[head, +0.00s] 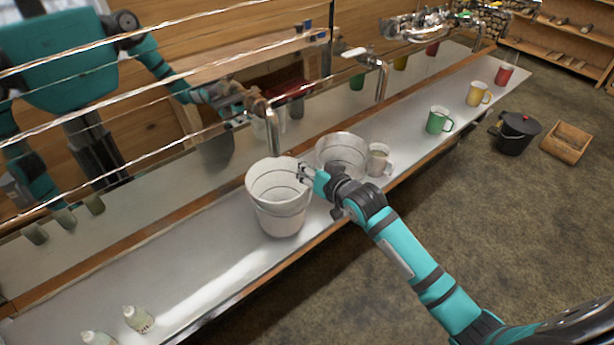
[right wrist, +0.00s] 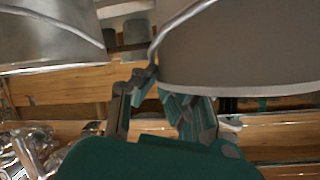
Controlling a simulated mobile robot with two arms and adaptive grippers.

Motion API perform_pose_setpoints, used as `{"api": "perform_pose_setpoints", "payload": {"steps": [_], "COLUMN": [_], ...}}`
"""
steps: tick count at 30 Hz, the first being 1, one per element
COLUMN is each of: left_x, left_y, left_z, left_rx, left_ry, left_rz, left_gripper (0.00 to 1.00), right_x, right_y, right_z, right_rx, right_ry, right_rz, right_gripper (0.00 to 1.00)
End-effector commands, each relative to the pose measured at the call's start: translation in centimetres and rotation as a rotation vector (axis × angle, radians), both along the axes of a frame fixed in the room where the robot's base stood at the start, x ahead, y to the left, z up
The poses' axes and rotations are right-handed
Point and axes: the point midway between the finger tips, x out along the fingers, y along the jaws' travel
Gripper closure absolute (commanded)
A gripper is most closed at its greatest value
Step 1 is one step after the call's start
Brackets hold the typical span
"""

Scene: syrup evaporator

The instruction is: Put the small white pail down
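The small white pail (head: 279,219) stands upright on the metal counter, or very close above it; I cannot tell whether its base bears on the surface. A thin wire handle lies low across its front. My right gripper (head: 303,172) is at the right side of the pail's rim. In the right wrist view its fingertips (right wrist: 157,85) are near each other, beside the pail's grey, shaded wall (right wrist: 240,50) and wire handle. Whether they pinch anything is hidden. My left gripper is not in view, apart from a mirrored image of my body behind the counter.
A metal pot (head: 341,150) and a pale mug (head: 378,160) stand just right of the pail. Green (head: 437,121), yellow (head: 476,94) and red (head: 504,74) mugs stand farther along. Taps rise behind. The counter (head: 190,255) left of the pail is clear up to small bottles (head: 138,319).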

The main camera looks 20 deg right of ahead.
Motion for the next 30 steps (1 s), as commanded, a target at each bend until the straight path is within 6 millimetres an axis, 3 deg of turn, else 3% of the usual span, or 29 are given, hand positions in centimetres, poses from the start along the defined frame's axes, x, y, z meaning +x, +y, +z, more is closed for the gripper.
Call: {"api": "perform_pose_setpoints", "payload": {"steps": [6,17,18,23,30], "left_x": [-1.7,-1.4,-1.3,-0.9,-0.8], "left_y": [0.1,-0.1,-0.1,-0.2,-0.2], "left_z": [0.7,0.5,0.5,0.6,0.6], "left_rx": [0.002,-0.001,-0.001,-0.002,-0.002], "left_ry": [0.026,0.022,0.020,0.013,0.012], "left_rz": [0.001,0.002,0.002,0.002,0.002], "left_gripper": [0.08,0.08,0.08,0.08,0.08], "right_x": [-0.1,-0.1,-0.2,-0.2,-0.2], "right_y": [0.0,0.1,0.0,0.0,0.0], "right_z": [-2.6,-3.1,-3.1,-3.1,-3.0], "right_rx": [0.001,0.001,0.000,0.000,0.000], "right_ry": [0.001,0.000,0.003,0.003,0.003], "right_rz": [0.000,0.001,0.001,0.001,0.001], "right_gripper": [1.00,1.00,0.90,0.71,0.71]}}
